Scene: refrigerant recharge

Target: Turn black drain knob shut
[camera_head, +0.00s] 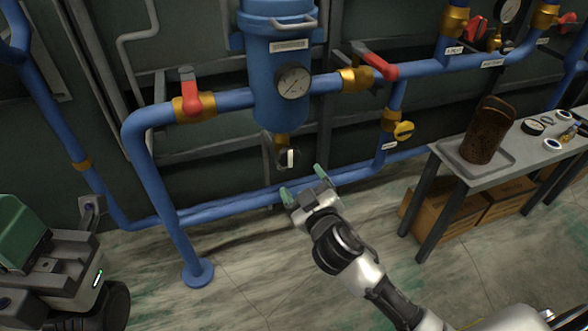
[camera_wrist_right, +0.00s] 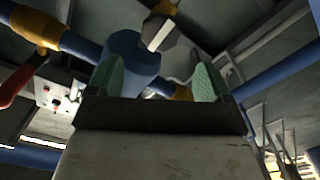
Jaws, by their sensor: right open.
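The black drain knob (camera_head: 285,157) hangs below the blue filter vessel (camera_head: 275,75) on a short brass fitting, with a white tag on it. My right gripper (camera_head: 303,184) is open and empty, just below and slightly right of the knob, fingers pointing up toward the pipework. A clear gap shows between the gripper and the knob. In the right wrist view, the two green fingertips (camera_wrist_right: 158,80) stand apart. A dark part with a pale face, likely the knob (camera_wrist_right: 160,32), shows beyond and above them. My left gripper is not in view.
A grey table (camera_head: 463,170) holds a brown cylinder (camera_head: 488,130). A green-topped machine (camera_head: 50,255) stands lower left.

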